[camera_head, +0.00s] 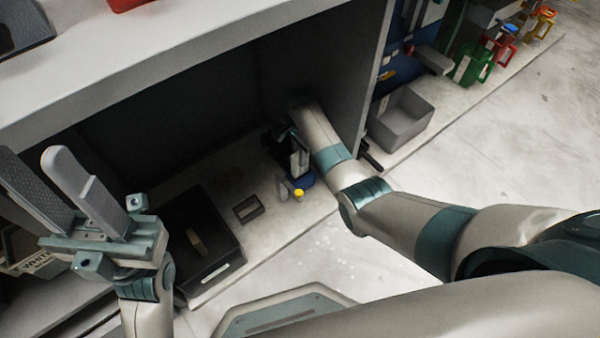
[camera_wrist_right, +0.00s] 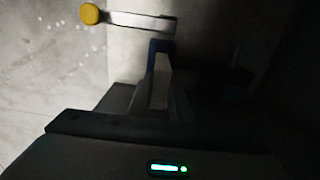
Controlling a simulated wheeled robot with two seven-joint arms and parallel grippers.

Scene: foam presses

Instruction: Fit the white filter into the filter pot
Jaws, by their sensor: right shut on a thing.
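My right gripper (camera_head: 299,158) reaches down into the dark shelf bay and is shut. In the right wrist view a pale upright piece (camera_wrist_right: 161,82) shows between its dark fingers; it looks like the white filter, but its shape is mostly hidden. Just beyond the fingertips is a blue round thing (camera_head: 307,179), likely the filter pot, also seen in the wrist view (camera_wrist_right: 160,47). A grey bar with a yellow knob (camera_head: 299,193) lies beside it. Shadow hides whether filter and pot touch. My left gripper (camera_head: 36,162) is open and empty at the left.
A black box (camera_head: 200,240) and a small dark tray (camera_head: 248,208) stand left of the blue thing. The bay's side wall (camera_head: 370,85) is close to my right arm. A grey bin (camera_head: 400,118) and coloured presses (camera_head: 475,65) stand beyond it. A bin labelled WHITE is at far left.

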